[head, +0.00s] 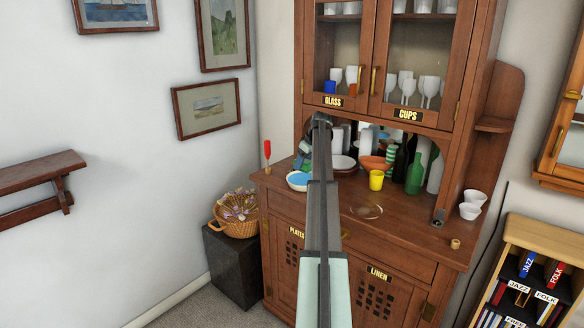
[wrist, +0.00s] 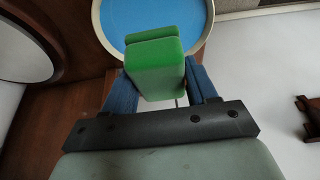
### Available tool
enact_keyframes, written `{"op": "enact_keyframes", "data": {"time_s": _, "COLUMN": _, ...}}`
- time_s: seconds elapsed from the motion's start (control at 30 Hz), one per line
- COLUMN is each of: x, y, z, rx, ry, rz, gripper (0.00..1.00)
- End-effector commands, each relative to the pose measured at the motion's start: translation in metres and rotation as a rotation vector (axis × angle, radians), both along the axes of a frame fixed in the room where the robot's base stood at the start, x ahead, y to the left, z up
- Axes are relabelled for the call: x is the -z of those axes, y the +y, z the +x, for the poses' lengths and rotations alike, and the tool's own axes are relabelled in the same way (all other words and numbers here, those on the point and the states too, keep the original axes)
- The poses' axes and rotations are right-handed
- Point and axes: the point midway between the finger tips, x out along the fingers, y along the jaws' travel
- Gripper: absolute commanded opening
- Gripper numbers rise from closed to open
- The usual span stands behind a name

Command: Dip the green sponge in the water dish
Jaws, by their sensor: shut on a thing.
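The green sponge (wrist: 155,72) is between the two blue fingers of my gripper (wrist: 158,82) in the wrist view, and the gripper is shut on it. The water dish (wrist: 209,22), round with a pale rim and blue water, lies just beyond the sponge, which overlaps its near edge in the picture. Whether the sponge touches the water cannot be told. In the head view the water dish (head: 290,184) sits at the left front of the sideboard counter.
Cupboards hang above.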

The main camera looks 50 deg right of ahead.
Motion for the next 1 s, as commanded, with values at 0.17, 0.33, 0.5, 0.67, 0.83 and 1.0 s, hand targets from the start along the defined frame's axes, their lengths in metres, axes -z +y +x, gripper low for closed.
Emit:
{"op": "enact_keyframes", "data": {"time_s": 0.17, "x": 0.003, "y": -0.002, "z": -0.001, "rx": 0.000, "ry": 0.000, "rz": 0.001, "gripper": 0.33}}
{"op": "enact_keyframes", "data": {"time_s": 0.33, "x": 0.012, "y": -0.001, "z": -0.001, "rx": 0.000, "ry": 0.000, "rz": 0.001, "gripper": 0.33}}
{"op": "enact_keyframes", "data": {"time_s": 0.5, "x": 0.027, "y": -0.001, "z": -0.001, "rx": -0.001, "ry": 0.001, "rz": 0.002, "gripper": 0.33}}
{"op": "enact_keyframes", "data": {"time_s": 0.67, "x": 0.041, "y": -0.001, "z": -0.001, "rx": 0.001, "ry": 0.000, "rz": 0.001, "gripper": 0.33}}
{"op": "enact_keyframes", "data": {"time_s": 0.83, "x": 0.054, "y": -0.001, "z": -0.001, "rx": 0.001, "ry": 0.001, "rz": 0.001, "gripper": 0.33}}
{"op": "enact_keyframes", "data": {"time_s": 1.0, "x": 0.059, "y": -0.001, "z": -0.001, "rx": 0.000, "ry": 0.000, "rz": 0.000, "gripper": 0.33}}
